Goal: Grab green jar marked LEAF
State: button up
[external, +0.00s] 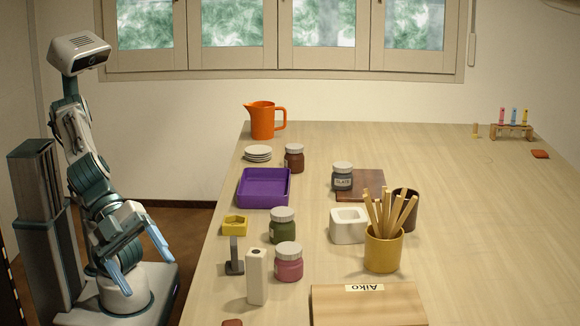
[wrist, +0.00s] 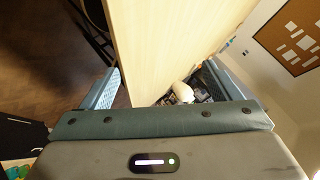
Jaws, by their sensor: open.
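A green jar (external: 282,226) with a grey-white lid stands upright on the table in the external view. The lettering on its label cannot be read from here. My gripper (external: 126,259) is open and empty, left of the table's left edge and well apart from the jar. Its two blue fingers point downward. In the wrist view my gripper (wrist: 160,85) shows its fingers spread wide at either side, with no jar between them.
A white square pot (external: 346,239) and a yellow brush holder (external: 383,253) stand to the right.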

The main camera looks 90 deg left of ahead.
jog(key=w+a+r+y+p, duration=0.2)
jog(key=w+a+r, duration=0.25)
jog(key=w, duration=0.25)
jog(key=n+g+y+p, duration=0.1)
jog(key=g+y+p, duration=0.4)
jog(key=g+p, duration=0.3)
send_near(282, 213)
notch_tip(282, 213, down, 6)
jog(key=shift+d+f+b, duration=0.2)
jog(key=shift+f+b, duration=0.05)
jog(key=shift+b, duration=0.35)
jog(key=shift+a+f, duration=0.2)
jog(key=shift+f, duration=2.7)
jog(key=c, duration=1.2)
